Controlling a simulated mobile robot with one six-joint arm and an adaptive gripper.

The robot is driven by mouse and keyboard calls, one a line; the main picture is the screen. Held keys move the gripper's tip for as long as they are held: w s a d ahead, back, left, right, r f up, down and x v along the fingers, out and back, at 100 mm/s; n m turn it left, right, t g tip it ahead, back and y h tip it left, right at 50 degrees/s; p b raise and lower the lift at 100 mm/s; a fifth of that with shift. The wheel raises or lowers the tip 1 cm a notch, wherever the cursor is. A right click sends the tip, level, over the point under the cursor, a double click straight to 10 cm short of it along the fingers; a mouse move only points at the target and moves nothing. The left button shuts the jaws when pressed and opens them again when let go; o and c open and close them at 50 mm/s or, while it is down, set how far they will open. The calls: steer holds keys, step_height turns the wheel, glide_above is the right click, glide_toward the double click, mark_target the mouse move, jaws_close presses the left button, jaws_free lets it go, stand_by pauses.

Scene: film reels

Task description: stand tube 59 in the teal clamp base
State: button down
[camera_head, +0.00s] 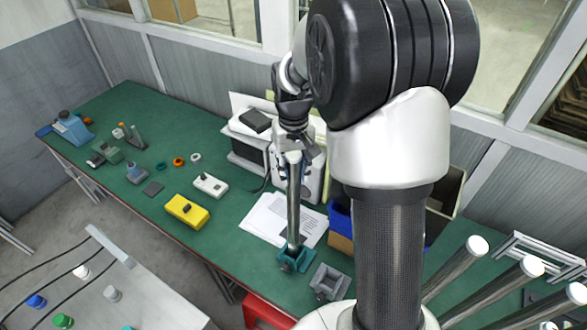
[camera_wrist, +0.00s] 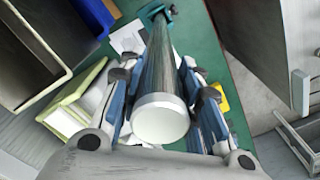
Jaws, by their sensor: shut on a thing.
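A long dark glassy tube with a white end cap (camera_head: 293,205) stands nearly upright in the head view. No number on it is readable. My gripper (camera_head: 294,172) is shut on its upper part. In the wrist view the tube (camera_wrist: 162,75) runs away from the camera between the blue-padded fingers (camera_wrist: 158,95), its white cap nearest. The teal clamp base (camera_head: 285,263) sits near the table's front edge, and the tube's lower end meets it. I cannot tell how deep the end sits. The teal base also shows at the top of the wrist view (camera_wrist: 144,13).
A grey clamp base (camera_head: 328,283) stands just right of the teal one. White papers (camera_head: 262,222) lie behind, with a blue bin (camera_head: 340,222) to the right. A yellow box (camera_head: 186,212) is left. Several white-capped tubes (camera_head: 465,262) lean at the lower right.

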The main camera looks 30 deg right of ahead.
steer(key=shift+f+b, duration=0.4)
steer(key=shift+f, duration=0.15)
steer(key=c, duration=1.4)
jaws_free()
steer(key=shift+c, duration=0.2)
steer(key=shift+r+p, duration=4.25)
steer(key=shift+r, duration=1.3)
